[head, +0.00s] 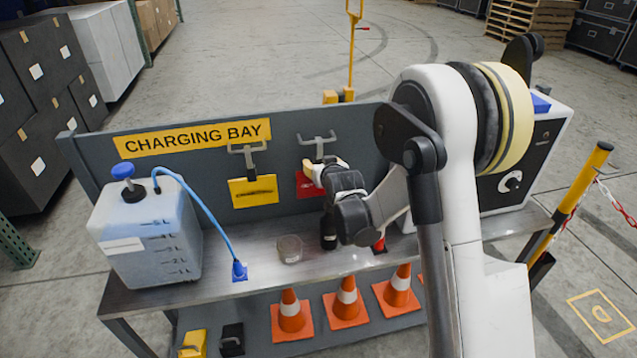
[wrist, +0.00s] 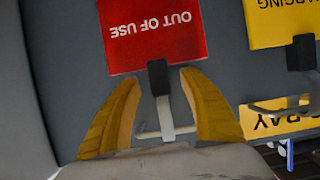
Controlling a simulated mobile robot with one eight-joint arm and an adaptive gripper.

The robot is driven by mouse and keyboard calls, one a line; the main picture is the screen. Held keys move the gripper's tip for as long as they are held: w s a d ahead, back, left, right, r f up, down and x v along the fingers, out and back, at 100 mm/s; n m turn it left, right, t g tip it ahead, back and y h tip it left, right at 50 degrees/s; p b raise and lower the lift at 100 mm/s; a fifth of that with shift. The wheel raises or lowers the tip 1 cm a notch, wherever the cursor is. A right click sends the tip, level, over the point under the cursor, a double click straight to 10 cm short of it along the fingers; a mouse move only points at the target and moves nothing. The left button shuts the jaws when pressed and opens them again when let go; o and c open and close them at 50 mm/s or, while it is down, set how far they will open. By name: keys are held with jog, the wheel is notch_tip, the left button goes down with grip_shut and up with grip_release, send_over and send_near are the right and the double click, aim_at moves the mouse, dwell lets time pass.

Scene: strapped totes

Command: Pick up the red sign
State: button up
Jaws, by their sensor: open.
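The red sign (head: 306,184) hangs on the grey back panel of the charging station, below a metal hook, and my gripper hides part of it in the head view. In the wrist view the red sign (wrist: 150,30) appears upside down and reads "OUT OF USE". A black clip (wrist: 158,78) at its edge joins it to the hook's metal bar. My gripper (wrist: 160,76) is open, with one yellow finger on each side of the clip and bar. The fingertips are near the sign's clipped edge. In the head view my gripper (head: 318,170) is in front of the panel.
A yellow sign (head: 253,191) hangs on a hook to the left. The metal bench (head: 215,276) below holds a plastic jug (head: 150,240), a small clear cup (head: 290,249) and a white box (head: 510,180). Orange cones (head: 346,304) stand on the lower shelf.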

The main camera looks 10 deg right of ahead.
jog(key=shift+w+f, duration=0.25)
jog(key=shift+w, duration=0.3)
grip_shut()
jog(key=shift+r, duration=0.15)
